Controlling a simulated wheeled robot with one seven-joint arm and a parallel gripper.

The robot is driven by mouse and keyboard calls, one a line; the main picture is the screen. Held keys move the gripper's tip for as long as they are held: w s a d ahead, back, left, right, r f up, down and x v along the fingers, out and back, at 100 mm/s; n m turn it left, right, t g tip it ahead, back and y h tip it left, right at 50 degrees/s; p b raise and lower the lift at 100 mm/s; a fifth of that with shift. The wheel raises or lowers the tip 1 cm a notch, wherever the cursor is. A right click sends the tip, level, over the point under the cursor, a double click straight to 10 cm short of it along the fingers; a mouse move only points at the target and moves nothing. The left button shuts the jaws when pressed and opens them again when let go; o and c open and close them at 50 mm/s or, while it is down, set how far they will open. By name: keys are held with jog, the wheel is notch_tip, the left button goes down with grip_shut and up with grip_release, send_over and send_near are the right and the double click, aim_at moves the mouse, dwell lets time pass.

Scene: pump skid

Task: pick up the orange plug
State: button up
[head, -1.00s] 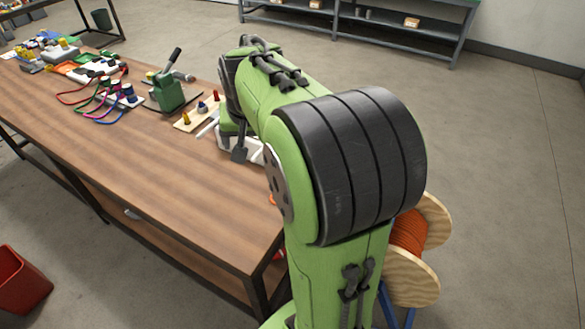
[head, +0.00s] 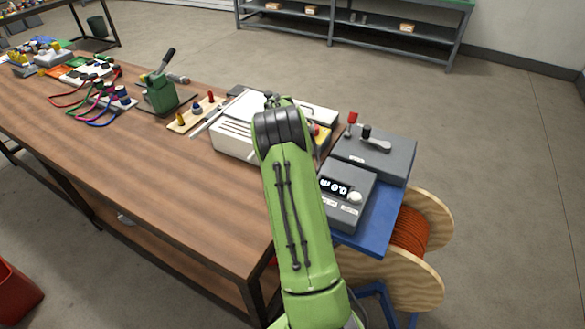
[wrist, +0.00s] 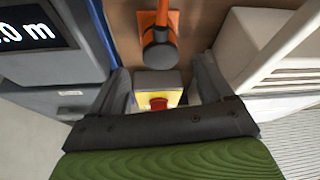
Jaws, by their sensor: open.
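In the wrist view, an orange piece with a flat square base and a narrow stem, possibly the orange plug (wrist: 163,17), lies on the brown tabletop. A dark round end (wrist: 160,50) joins its near side. My gripper (wrist: 163,73) is open, its two dark fingers spread, with nothing gripped. The orange piece lies beyond the fingertips, roughly in line with the gap. A yellow and grey box with a red button (wrist: 158,102) shows between the fingers; I cannot tell its depth. In the head view my arm hides the gripper and the orange piece.
A white slotted box (head: 232,139) stands left of my arm and shows at right in the wrist view (wrist: 285,50). A grey box with a digital display (head: 347,205) stands on a blue stand (head: 382,205) at right. A cable reel (head: 425,205) is beside it.

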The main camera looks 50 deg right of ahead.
jog(key=x, duration=0.5)
jog(key=shift+w+f, duration=0.1)
jog(key=shift+f, duration=0.15)
jog(key=shift+r, duration=0.1)
jog(key=shift+c, duration=0.5)
jog(key=c, duration=1.1)
notch_tip(320, 180, up, 10)
jog(key=shift+p, duration=0.5)
jog(key=shift+c, duration=0.2)
